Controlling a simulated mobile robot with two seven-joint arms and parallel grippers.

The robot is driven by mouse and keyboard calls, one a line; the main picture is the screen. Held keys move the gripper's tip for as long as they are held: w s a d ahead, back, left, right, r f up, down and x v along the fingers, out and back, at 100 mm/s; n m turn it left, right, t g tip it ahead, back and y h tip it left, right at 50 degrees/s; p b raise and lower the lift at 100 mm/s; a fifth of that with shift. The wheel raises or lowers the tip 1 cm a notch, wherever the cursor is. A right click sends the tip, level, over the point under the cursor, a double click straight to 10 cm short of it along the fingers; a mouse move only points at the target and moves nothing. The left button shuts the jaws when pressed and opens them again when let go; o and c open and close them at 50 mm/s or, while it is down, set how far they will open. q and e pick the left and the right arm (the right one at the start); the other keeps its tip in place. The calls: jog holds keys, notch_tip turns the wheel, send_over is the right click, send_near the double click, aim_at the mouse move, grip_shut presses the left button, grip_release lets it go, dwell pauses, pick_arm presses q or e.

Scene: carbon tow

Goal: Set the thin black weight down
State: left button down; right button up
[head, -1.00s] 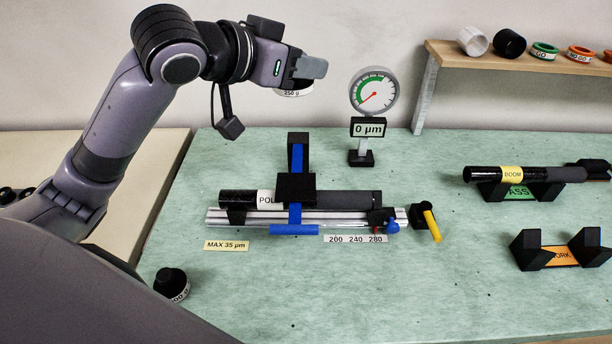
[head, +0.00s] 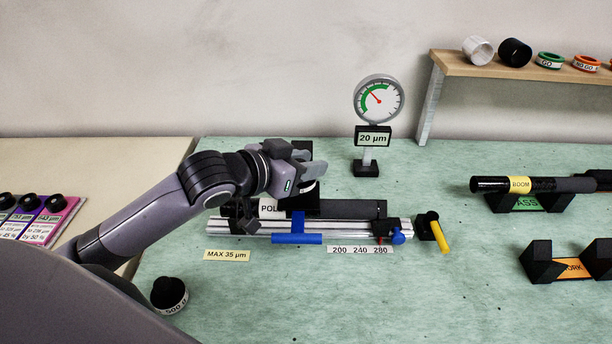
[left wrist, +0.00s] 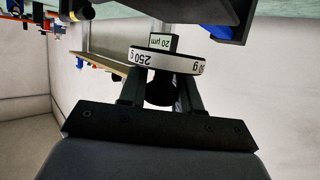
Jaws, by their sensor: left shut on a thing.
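The thin black weight (left wrist: 166,62) has a white band marked 250 g and a black knob, seen in the left wrist view. My left gripper (head: 308,163) is shut on its knob, over the black platform of the blue-handled fixture in the head view. The arm hides much of the weight and platform there, so I cannot tell exactly how they touch. A tube marked POL (head: 350,208) lies on the silver rail (head: 340,228) below. The dial gauge (head: 379,100) behind reads 20 µm. My right gripper is not in view.
A taller black weight marked 500 g (head: 169,295) stands at the front left. A BOOM tube (head: 530,184) rests on black supports at right. A wooden shelf (head: 525,69) holds rings at back right. The green table's front middle is clear.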

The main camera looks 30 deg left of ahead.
pick_arm(q)
jog(key=shift+f, duration=1.3)
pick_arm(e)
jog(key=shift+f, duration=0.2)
pick_arm(q)
jog(key=shift+f, duration=0.2)
jog(key=c, duration=0.8)
grip_release()
jog(key=shift+r, duration=0.1)
